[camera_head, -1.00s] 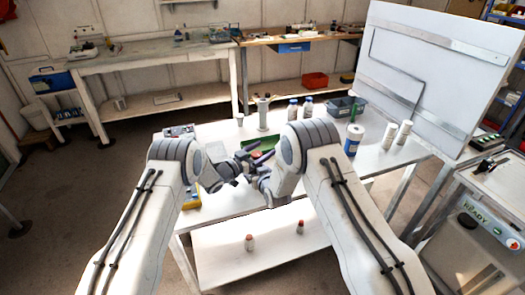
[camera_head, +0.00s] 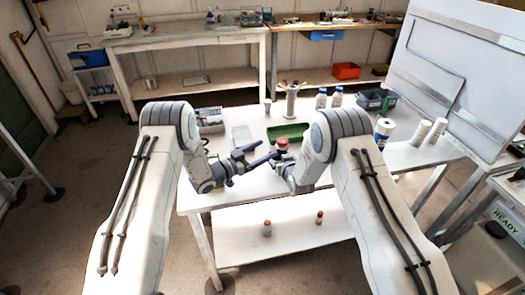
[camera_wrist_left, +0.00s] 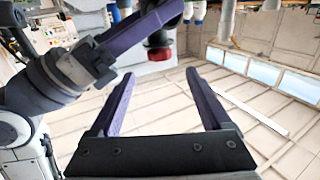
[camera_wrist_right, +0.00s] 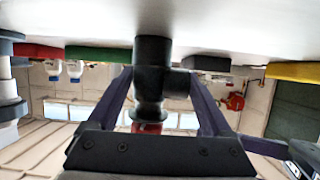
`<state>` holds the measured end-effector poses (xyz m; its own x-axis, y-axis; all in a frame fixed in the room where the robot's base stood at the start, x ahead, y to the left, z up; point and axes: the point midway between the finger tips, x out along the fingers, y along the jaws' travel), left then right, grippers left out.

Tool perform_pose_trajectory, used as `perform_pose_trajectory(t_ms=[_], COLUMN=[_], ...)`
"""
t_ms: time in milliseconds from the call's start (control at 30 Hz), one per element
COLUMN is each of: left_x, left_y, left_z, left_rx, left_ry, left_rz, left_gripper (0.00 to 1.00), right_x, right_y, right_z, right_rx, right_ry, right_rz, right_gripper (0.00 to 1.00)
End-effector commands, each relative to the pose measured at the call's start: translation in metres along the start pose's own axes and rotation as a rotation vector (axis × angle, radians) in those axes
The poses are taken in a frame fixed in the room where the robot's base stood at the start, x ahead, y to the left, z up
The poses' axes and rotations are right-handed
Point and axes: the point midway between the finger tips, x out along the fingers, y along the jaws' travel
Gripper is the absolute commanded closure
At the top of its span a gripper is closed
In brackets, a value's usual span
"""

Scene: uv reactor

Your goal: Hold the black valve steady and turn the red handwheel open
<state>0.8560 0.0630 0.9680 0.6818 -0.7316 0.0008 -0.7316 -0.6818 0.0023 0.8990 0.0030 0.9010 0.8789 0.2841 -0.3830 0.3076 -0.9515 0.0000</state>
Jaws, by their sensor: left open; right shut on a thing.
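The black valve (camera_wrist_right: 152,82) is a dark T-shaped fitting between the purple fingers of my right gripper (camera_wrist_right: 155,78), which is shut on it. Its red handwheel (camera_head: 281,143) shows above my right gripper (camera_head: 280,165) in the head view. In the right wrist view the handwheel (camera_wrist_right: 148,127) is partly hidden by the gripper. My left gripper (camera_head: 264,150) is open and empty, just left of the valve. In the left wrist view the handwheel (camera_wrist_left: 158,52) appears beyond the open fingers (camera_wrist_left: 160,80), apart from them, beside a right gripper finger.
The white table (camera_head: 250,192) holds a green tray (camera_head: 290,131), white bottles with blue caps (camera_head: 329,99), a dark grey bin (camera_head: 377,99) and white cylinders (camera_head: 427,132) at the right. A large white panel (camera_head: 455,70) stands at the right. Two small red-topped bottles (camera_head: 267,228) stand on the lower shelf.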

Motion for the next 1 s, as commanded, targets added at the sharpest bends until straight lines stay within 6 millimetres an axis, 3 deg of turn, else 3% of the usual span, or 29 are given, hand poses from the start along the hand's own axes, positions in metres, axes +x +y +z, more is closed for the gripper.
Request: perform_pose_trajectory(t_ms=[400, 800, 1000], left_x=[0.002, 0.041, 0.049], left_y=[-0.002, -0.013, -0.015], left_z=[-0.001, -0.002, 0.001], left_rx=[0.001, -0.009, -0.003], left_ry=[0.005, 0.04, 0.011], left_rz=[0.011, 0.273, 0.367], left_gripper=[0.19, 0.19, 0.19], right_x=[0.0, 0.0, 0.0], right_y=[0.0, 0.0, 0.0], right_z=[-0.001, -0.001, -0.001], right_rx=[0.0, 0.0, 0.0], right_ry=[0.001, 0.001, 0.001], right_rz=[0.0, 0.0, 0.0], right_gripper=[0.91, 0.91, 0.91])
